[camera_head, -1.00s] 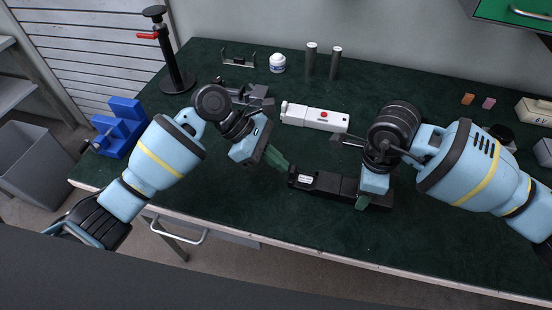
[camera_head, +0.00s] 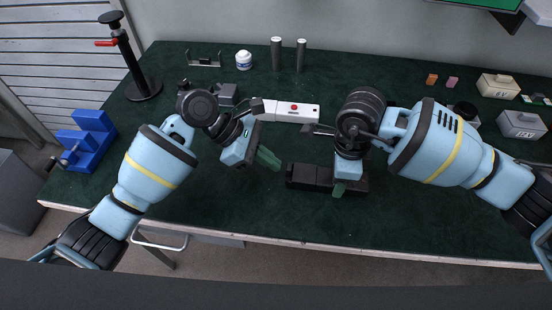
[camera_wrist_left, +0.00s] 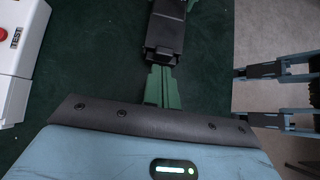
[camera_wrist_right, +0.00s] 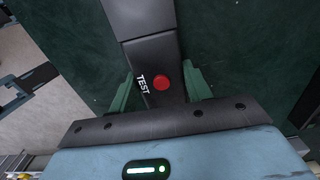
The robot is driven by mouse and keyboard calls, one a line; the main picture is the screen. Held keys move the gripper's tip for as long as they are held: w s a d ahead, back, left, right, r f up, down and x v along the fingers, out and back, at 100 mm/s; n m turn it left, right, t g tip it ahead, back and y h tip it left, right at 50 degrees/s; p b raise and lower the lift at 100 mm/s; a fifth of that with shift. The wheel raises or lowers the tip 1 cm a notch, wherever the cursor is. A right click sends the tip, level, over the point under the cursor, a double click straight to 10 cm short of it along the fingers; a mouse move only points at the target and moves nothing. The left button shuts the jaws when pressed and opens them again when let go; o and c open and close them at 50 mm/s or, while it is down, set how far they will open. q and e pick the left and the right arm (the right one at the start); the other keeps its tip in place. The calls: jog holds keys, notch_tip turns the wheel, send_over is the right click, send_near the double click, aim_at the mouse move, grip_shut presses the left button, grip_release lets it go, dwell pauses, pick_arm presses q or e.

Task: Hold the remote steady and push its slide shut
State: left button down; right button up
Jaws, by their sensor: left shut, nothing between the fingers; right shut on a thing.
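The black remote (camera_head: 308,176) lies lengthwise on the green bench top. My right gripper (camera_head: 339,188) is shut across its right part. In the right wrist view the green fingers flank the remote (camera_wrist_right: 153,55) beside a red button and the word TEST. The slide is at the remote's left end; no white label shows there now, and the remote looks short. My left gripper (camera_head: 268,159) is shut and empty, just up and left of that end, apart from it. In the left wrist view its closed fingers (camera_wrist_left: 162,85) point at the remote's end (camera_wrist_left: 162,52).
A white box with a red button (camera_head: 285,110) lies behind the remote. A blue stepped block (camera_head: 90,140) and a black stand (camera_head: 142,88) are at the left. Two grey cylinders (camera_head: 277,55) and a white jar (camera_head: 243,60) stand at the back. The bench front is clear.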

pick_arm(q)
jog(key=shift+w+a+f, duration=0.1)
jog(key=shift+w+a, duration=0.1)
jog(key=shift+a, duration=0.95)
jog(key=v, duration=1)
jog(key=shift+a, duration=0.15)
pick_arm(e)
jog(key=shift+f, duration=0.1)
jog(key=o, duration=1.1)
jog(key=shift+d, duration=0.1)
notch_tip(320, 180, up, 12)
jog(key=shift+r, duration=0.1)
